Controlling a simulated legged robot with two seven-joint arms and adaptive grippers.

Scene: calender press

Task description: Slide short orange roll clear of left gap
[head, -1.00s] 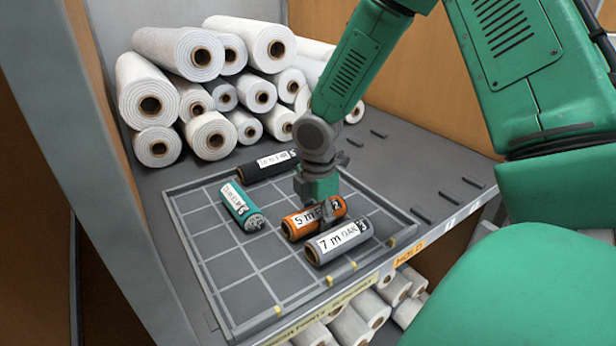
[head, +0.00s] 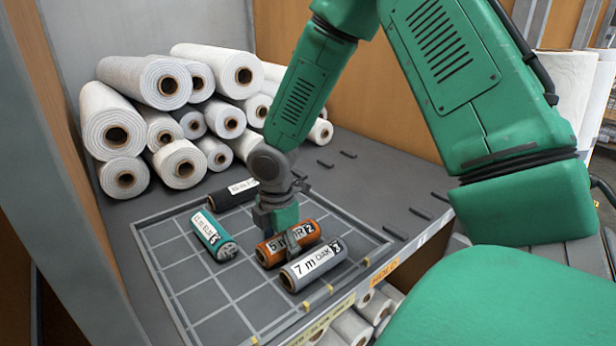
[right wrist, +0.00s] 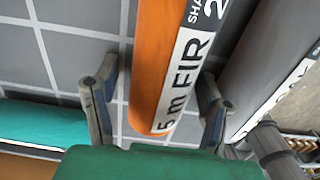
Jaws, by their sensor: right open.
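The short orange roll (head: 308,232), labelled "5 m FIR", lies on the gridded tray (head: 215,322) between a teal roll (head: 213,236) and a grey roll (head: 314,265) labelled "7 m OAK". My right gripper (head: 289,242) is over the orange roll, pointing down. In the right wrist view, its fingers (right wrist: 158,106) are open, one on each side of the orange roll (right wrist: 150,60); whether they touch it I cannot tell. Bare grid shows between the orange and teal rolls. The grey roll is close beside the orange one. My left gripper is not in view.
A black roll (head: 228,196) lies at the tray's back. White rolls (head: 130,80) are stacked behind it, and more lie under the shelf (head: 352,325). Short dark bars (head: 395,231) stick up from the shelf right of the tray. The tray's front left is free.

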